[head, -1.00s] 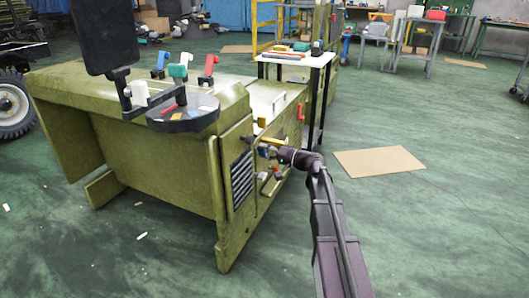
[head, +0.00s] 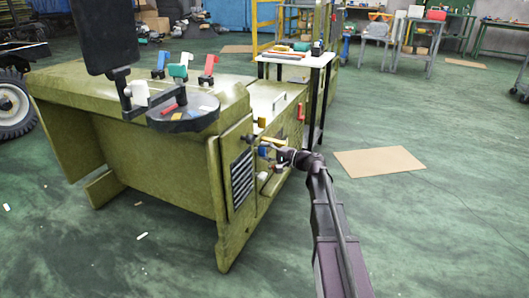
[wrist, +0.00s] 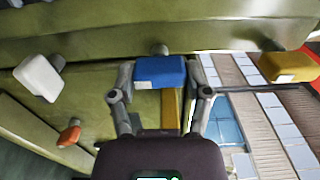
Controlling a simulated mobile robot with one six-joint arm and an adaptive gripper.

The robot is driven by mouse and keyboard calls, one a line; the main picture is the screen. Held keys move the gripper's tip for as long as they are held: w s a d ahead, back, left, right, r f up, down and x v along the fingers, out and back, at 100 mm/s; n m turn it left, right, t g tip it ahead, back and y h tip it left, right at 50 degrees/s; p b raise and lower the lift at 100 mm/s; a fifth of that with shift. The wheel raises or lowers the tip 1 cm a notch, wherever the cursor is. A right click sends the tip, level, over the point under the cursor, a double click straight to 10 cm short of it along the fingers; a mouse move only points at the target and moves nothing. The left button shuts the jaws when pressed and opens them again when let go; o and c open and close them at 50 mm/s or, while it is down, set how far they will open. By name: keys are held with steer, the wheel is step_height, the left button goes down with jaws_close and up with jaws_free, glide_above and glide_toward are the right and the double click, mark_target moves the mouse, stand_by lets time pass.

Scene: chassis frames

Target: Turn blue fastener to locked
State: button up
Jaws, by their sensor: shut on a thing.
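The blue fastener (wrist: 160,72) is a rounded block lying crosswise in the middle of the wrist view, in front of a green chassis part. A small grey stem shows just behind it. My gripper (wrist: 160,82) has one finger at each end of the block and is shut on it. In the head view my gripper (head: 264,142) reaches the chassis side panel from the right, and the fastener there is too small to make out clearly.
A white fastener (wrist: 40,76) is at the left, a yellow one (wrist: 289,66) at the right and an orange one (wrist: 69,136) lower left. The green chassis (head: 160,170) stands left of my arm. A round black tray (head: 183,124) hangs in front. Open floor lies right, with cardboard (head: 379,161).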

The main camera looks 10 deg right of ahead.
steer(key=o, duration=0.9)
steer(key=shift+w, duration=0.1)
steer(key=shift+d, duration=0.1)
steer(key=v, duration=1.2)
